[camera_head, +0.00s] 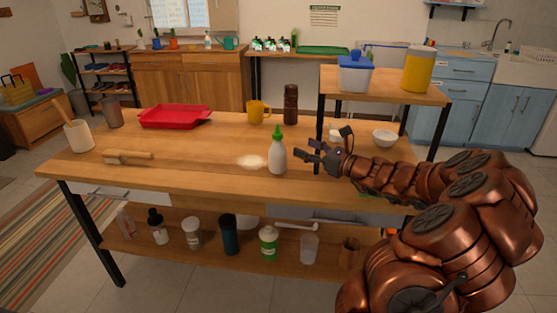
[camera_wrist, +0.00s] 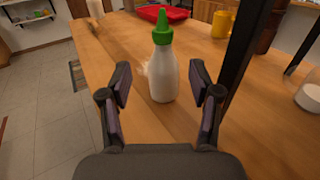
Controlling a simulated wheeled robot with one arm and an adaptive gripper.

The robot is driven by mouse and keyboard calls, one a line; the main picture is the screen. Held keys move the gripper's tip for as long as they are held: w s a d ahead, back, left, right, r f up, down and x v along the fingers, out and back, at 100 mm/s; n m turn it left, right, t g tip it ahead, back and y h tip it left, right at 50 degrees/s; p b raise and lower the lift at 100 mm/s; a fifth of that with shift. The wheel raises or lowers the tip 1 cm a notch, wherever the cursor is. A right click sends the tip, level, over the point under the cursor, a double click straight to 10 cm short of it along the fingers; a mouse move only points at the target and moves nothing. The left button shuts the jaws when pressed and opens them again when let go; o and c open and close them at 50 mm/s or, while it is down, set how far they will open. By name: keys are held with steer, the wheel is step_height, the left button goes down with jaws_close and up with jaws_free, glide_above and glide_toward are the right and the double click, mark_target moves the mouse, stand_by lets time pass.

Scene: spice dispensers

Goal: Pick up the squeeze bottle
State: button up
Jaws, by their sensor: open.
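The squeeze bottle (camera_head: 278,156) is white with a green pointed cap and stands upright on the wooden table (camera_head: 200,165). It also shows in the wrist view, where the squeeze bottle (camera_wrist: 163,72) is ahead of my gripper (camera_wrist: 160,88), roughly centred between the two fingers. In the head view my gripper (camera_head: 315,157) is just right of the bottle, with its fingers spread and pointing at it. The gripper is open and empty. Whether a finger touches the bottle cannot be told, but a gap shows on both sides in the wrist view.
A pale powder patch (camera_head: 251,161) lies left of the bottle. Behind are a yellow mug (camera_head: 259,111), a dark brown bottle (camera_head: 290,104) and a red tray (camera_head: 175,116). A white bowl (camera_head: 385,137) sits under the raised shelf (camera_head: 385,88) at right. A brush (camera_head: 128,157) lies at left.

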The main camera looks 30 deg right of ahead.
mark_target(278, 137)
steer(key=x, duration=1.1)
steer(key=shift+w+d+f, duration=0.15)
steer(key=shift+w+f, duration=0.15)
steer(key=shift+w, duration=0.15)
jaws_close()
stand_by(0.5)
